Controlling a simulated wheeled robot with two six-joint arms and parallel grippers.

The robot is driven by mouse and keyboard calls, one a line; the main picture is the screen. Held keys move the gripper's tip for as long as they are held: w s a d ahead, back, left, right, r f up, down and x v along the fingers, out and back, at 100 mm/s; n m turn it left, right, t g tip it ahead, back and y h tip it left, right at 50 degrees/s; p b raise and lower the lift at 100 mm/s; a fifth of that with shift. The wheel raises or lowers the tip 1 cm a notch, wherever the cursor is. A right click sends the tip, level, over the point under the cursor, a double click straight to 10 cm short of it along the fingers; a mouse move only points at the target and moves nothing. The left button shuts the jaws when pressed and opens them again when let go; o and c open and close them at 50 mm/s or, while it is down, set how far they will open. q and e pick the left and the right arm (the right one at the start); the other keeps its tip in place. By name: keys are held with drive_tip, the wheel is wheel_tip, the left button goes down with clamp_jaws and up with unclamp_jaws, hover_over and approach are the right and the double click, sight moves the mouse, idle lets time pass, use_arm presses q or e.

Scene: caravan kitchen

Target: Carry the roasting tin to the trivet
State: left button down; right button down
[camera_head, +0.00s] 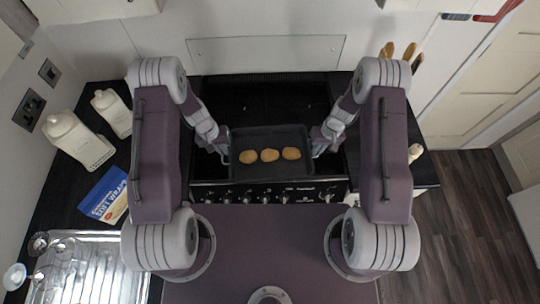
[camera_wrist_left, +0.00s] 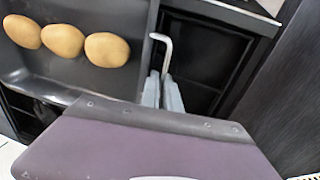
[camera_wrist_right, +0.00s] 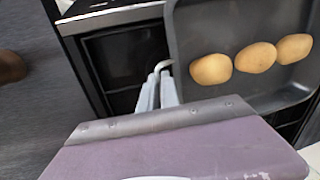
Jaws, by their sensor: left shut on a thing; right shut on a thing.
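The roasting tin (camera_head: 290,135) is a dark rectangular tin with three potatoes (camera_head: 269,155) in a row inside it. It is over the front of the black cooker top, in the middle of the head view. My left gripper (camera_head: 222,150) is shut on the tin's left handle (camera_wrist_left: 163,42). My right gripper (camera_head: 322,146) is shut on the right handle, a small part of which shows in the right wrist view (camera_wrist_right: 163,66). The tin looks about level. I cannot tell whether it touches the cooker. I cannot make out the trivet in any view.
The cooker's knob panel (camera_head: 265,193) is just in front of the tin. On the left counter are two white bottles (camera_head: 78,140), a blue packet (camera_head: 104,196) and a metal drainer (camera_head: 95,272). Wooden utensils (camera_head: 398,52) stand at the back right. A small pale object (camera_head: 415,151) is on the right counter.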

drive_tip(key=shift+r, duration=0.1)
